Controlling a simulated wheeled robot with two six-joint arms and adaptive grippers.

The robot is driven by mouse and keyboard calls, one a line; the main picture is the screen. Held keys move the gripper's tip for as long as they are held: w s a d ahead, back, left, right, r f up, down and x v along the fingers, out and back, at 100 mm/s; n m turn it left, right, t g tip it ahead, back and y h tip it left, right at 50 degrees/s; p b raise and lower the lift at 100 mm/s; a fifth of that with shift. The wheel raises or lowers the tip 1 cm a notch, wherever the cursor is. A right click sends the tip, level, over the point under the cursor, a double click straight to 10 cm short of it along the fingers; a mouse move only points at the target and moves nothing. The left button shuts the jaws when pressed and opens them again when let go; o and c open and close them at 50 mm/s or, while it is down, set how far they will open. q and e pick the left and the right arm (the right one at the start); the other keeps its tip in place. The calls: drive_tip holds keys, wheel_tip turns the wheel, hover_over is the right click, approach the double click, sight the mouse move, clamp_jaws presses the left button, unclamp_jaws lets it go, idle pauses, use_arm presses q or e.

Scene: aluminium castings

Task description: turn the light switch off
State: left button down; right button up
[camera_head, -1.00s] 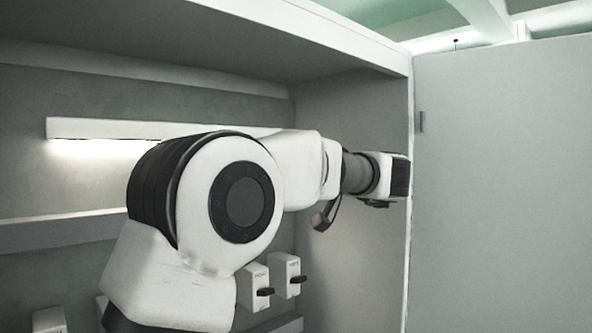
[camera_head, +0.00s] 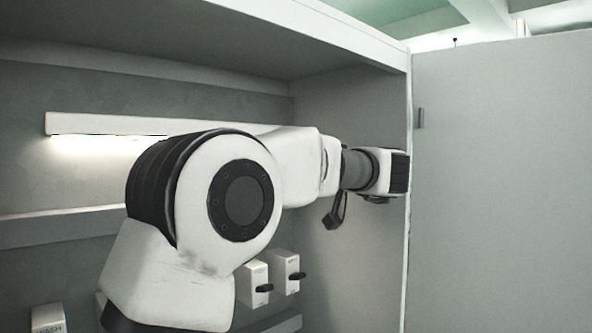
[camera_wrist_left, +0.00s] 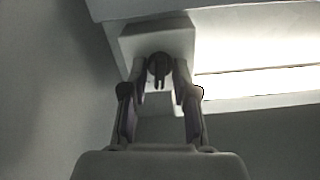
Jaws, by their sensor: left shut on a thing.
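In the left wrist view a white switch box (camera_wrist_left: 158,36) sits at the end of the lit lamp. A dark switch knob (camera_wrist_left: 159,70) sticks out of it. My left gripper (camera_wrist_left: 161,80) has one finger on each side of the knob and is shut on it. The lamp (camera_head: 90,124) is a long white bar on the cabinet's back wall, glowing along its underside; its bright face also shows in the left wrist view (camera_wrist_left: 255,45). In the head view my left arm covers the lamp's right end, and the switch and fingertips are hidden. My right gripper is out of view.
The cabinet has a top shelf (camera_head: 200,50), a right side wall (camera_head: 360,105) and a large grey panel (camera_head: 500,190) beyond it. Two white boxes with black handles (camera_head: 287,272) (camera_head: 254,284) are low on the back wall under my arm.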

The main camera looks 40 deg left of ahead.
use_arm(q)
drive_tip(key=shift+n+b, duration=1.4)
drive_tip(key=shift+n, duration=2.4)
drive_tip(key=shift+r, duration=0.1)
drive_tip(key=c, duration=1.2)
unclamp_jaws()
drive_tip(key=shift+a, duration=0.15)
drive_tip(key=d, duration=0.8)
drive_tip(key=s+d, duration=0.1)
drive_tip(key=d, duration=0.3)
